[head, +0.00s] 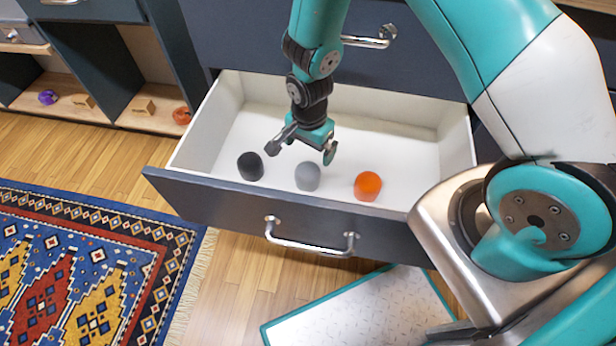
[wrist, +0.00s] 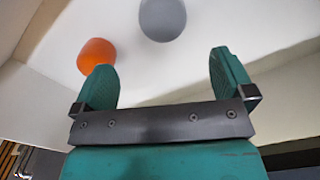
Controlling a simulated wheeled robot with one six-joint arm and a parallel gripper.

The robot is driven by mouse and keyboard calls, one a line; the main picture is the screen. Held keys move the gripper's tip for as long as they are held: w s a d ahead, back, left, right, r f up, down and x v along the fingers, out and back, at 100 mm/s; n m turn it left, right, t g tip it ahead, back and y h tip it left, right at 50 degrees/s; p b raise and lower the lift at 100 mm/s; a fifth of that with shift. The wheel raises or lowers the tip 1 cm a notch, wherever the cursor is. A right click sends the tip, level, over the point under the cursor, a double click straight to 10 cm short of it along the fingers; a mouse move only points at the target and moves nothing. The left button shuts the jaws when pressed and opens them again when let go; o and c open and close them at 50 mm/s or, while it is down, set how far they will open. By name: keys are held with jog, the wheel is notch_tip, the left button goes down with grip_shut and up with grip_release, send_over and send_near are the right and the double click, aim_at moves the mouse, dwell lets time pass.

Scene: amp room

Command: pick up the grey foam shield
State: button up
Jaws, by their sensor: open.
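The grey foam shield (head: 308,176) stands in the open drawer, between a black foam shield (head: 250,166) on its left and an orange foam shield (head: 368,186) on its right. My gripper (head: 300,148) is open and empty above the drawer, a little above and behind the grey shield in the head view. In the wrist view the grey shield (wrist: 162,18) lies ahead of my open fingers (wrist: 165,80), cut off by the top edge. The orange shield (wrist: 96,56) shows behind the left finger. The black shield is not in the wrist view.
The white-lined drawer (head: 385,128) has a dark front with a metal handle (head: 310,242). Its walls stand around the shields. Open shelves (head: 95,85) at the left hold small objects. A patterned rug (head: 85,265) lies on the wooden floor.

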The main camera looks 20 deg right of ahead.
aim_at(308, 169)
notch_tip(308, 169, down, 7)
jog(key=shift+f+b, duration=0.1)
jog(key=shift+b, duration=0.65)
jog(key=f, duration=0.1)
jog(key=f+b, duration=0.1)
jog(key=f, duration=0.3)
jog(key=shift+w+f+b, duration=0.15)
jog(key=shift+w+b, duration=0.1)
jog(key=shift+b, duration=0.1)
jog(key=c, duration=1)
